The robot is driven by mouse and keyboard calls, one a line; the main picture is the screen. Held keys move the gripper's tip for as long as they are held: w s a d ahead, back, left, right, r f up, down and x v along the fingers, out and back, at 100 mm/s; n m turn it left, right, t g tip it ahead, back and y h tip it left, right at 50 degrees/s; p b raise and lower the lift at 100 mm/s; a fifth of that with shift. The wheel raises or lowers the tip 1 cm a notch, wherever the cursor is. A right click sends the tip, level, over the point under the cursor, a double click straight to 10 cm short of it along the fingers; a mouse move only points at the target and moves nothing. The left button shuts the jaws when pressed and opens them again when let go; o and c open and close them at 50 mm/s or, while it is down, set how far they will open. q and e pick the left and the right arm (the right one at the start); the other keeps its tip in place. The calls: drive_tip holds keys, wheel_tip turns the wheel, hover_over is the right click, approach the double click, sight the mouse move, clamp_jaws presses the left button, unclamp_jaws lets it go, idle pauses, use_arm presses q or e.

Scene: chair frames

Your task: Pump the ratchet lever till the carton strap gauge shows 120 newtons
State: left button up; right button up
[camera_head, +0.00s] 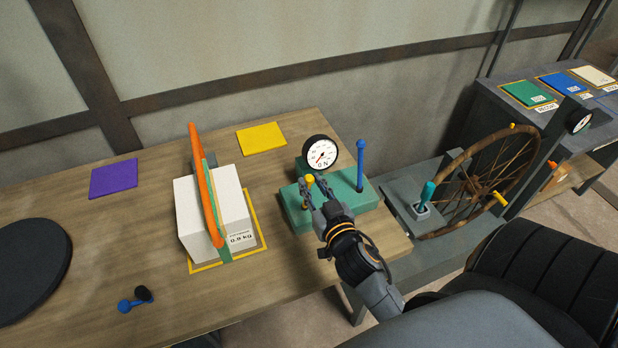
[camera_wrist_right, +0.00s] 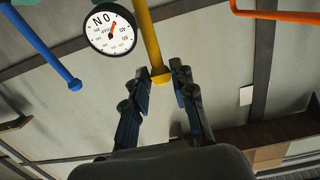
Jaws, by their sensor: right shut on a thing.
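The white carton (camera_head: 212,215) stands on the wooden table with a green strap (camera_head: 224,252) and an orange arched bar (camera_head: 204,185) over it. Right of it, a green base (camera_head: 345,199) carries a round white gauge (camera_head: 320,153), a yellow lever (camera_head: 309,179) and an upright blue lever (camera_head: 360,165). The gauge has a red needle; its value is too small to read surely. My right gripper (camera_head: 316,190) is shut on the yellow lever, near its knobbed end, which shows between the fingers in the wrist view (camera_wrist_right: 160,76). My left gripper is out of view.
A yellow pad (camera_head: 262,138), a purple pad (camera_head: 114,178), a black disc (camera_head: 32,268) and a small blue-and-black object (camera_head: 135,299) lie on the table (camera_head: 120,240). A spoked wheel (camera_head: 482,185) and a dark chair (camera_head: 540,280) stand at the right.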

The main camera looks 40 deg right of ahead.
drive_tip(key=shift+s, duration=0.1)
drive_tip(key=shift+s+a+f+b, duration=0.15)
drive_tip(key=shift+s+f+b, duration=0.1)
drive_tip(key=shift+s, duration=0.3)
drive_tip(key=shift+s+a+f+b, duration=0.15)
drive_tip(key=shift+s+f, duration=0.1)
drive_tip(key=shift+s, duration=0.25)
drive_tip(key=shift+s+r, duration=0.1)
drive_tip(key=shift+s, duration=0.2)
drive_tip(key=shift+w+d+r+p, duration=0.1)
drive_tip(key=shift+w+r+p, duration=0.3)
drive_tip(key=shift+w, duration=0.1)
drive_tip(key=x, duration=0.2)
drive_tip(key=r+p+x, duration=0.1)
drive_tip(key=shift+w+d+f, duration=0.1)
drive_tip(key=shift+w, duration=0.35)
drive_tip(key=shift+w+d+p, duration=0.1)
drive_tip(key=shift+w+p, duration=0.2)
drive_tip(key=shift+w, duration=0.3)
